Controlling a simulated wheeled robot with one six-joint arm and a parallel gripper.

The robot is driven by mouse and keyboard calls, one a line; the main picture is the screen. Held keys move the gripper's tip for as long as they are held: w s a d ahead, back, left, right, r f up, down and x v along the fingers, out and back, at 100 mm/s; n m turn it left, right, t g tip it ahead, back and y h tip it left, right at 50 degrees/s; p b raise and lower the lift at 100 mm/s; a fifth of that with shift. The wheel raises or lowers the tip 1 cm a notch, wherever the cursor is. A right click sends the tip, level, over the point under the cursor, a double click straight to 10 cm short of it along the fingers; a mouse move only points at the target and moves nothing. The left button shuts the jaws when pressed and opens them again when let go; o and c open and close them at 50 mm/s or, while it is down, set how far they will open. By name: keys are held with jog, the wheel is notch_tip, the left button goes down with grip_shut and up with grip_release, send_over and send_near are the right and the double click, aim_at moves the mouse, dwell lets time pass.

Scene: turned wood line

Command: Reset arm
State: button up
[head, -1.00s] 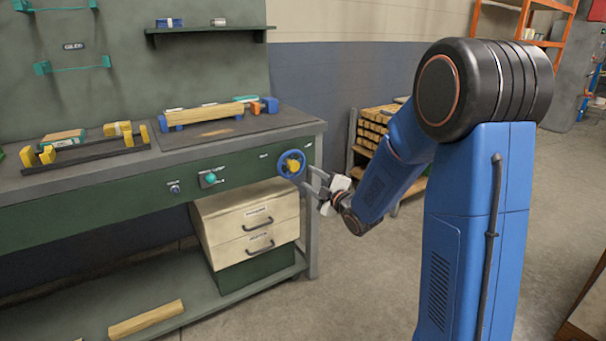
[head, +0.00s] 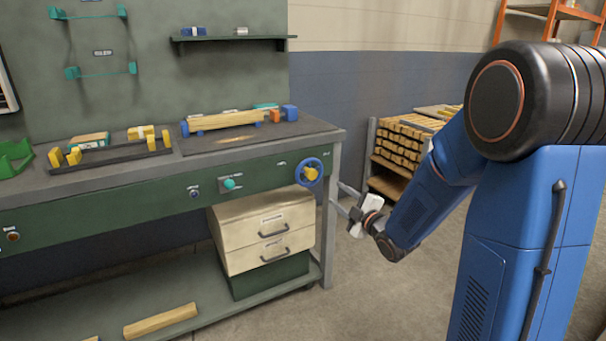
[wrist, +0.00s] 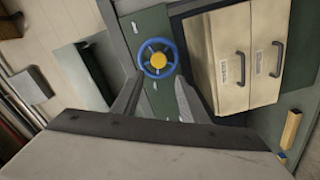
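My gripper (head: 342,200) is out in front of the right end of the green workbench, close to the blue handwheel (head: 313,172) with its yellow hub. In the wrist view my gripper (wrist: 157,95) has its two grey fingers spread apart with nothing between them. The handwheel (wrist: 158,58) lies beyond the fingertips there, and I see a gap between them and the wheel. My blue arm reaches in from the right in the head view.
The workbench (head: 250,150) carries a wood piece (head: 222,120) on blue supports and a black rack with yellow blocks (head: 110,154). Cream drawers (head: 262,232) stand beneath. A shelf of stacked wood (head: 405,145) stands behind my arm. The floor (head: 360,290) in front is clear.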

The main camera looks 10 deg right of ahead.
jog(key=s+d+r+m+g+h, duration=0.1)
jog(key=s+d+m+g+h, duration=0.15)
jog(key=s+m, duration=0.35)
jog(key=s+d+r+m+g+h, duration=0.2)
jog(key=s+m+g+h, duration=0.15)
jog(key=s, duration=0.45)
jog(key=s+a+f+m+g, duration=0.1)
jog(key=s+m+g, duration=0.2)
jog(key=s, duration=1)
jog(key=s+a+f+m+g, duration=0.1)
jog(key=s+a+m+g, duration=0.1)
jog(key=s, duration=1.2)
jog(key=shift+m+g, duration=0.7)
jog(key=shift+m, duration=0.35)
